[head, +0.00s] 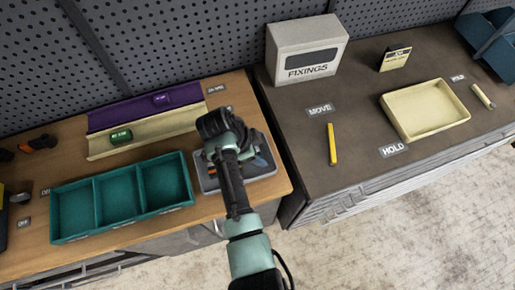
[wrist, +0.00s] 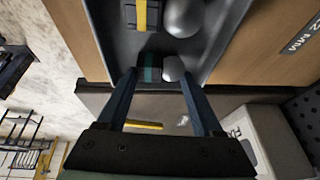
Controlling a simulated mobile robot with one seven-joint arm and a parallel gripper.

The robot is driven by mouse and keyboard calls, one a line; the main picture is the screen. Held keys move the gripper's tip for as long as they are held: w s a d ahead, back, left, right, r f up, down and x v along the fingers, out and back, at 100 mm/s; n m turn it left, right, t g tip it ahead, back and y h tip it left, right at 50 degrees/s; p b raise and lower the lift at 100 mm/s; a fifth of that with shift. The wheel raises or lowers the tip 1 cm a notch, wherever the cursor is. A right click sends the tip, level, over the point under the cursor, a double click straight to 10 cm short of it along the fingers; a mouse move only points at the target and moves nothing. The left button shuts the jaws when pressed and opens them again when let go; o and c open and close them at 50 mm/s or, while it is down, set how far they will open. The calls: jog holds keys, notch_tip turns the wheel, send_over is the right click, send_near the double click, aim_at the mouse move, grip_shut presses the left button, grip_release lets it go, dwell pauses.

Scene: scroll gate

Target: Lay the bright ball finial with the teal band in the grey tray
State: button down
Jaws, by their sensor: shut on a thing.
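My gripper (wrist: 158,74) is shut on the bright ball finial (wrist: 173,68) with the teal band (wrist: 151,68). The finial lies crosswise between the two dark blue fingers, ball to the right in the wrist view. The grey tray (head: 210,186) is on the wooden bench in the head view, with my gripper (head: 240,160) over it. The tray also shows in the wrist view (wrist: 222,30); the finial appears over its near end, and I cannot tell whether it touches. My arm hides the finial in the head view.
A second ball (wrist: 183,18) and a dark piece with a yellow band (wrist: 140,15) lie in the tray. A teal three-part bin (head: 120,197) stands left of it. The darker bench at right holds a cream tray (head: 425,108), a yellow stick (head: 332,145) and a fixings box (head: 306,48).

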jog(key=shift+f+b, duration=0.35)
jog(key=shift+f, duration=0.05)
grip_release()
jog(key=b+v, duration=0.1)
jog(key=v, duration=1.2)
dwell(0.3)
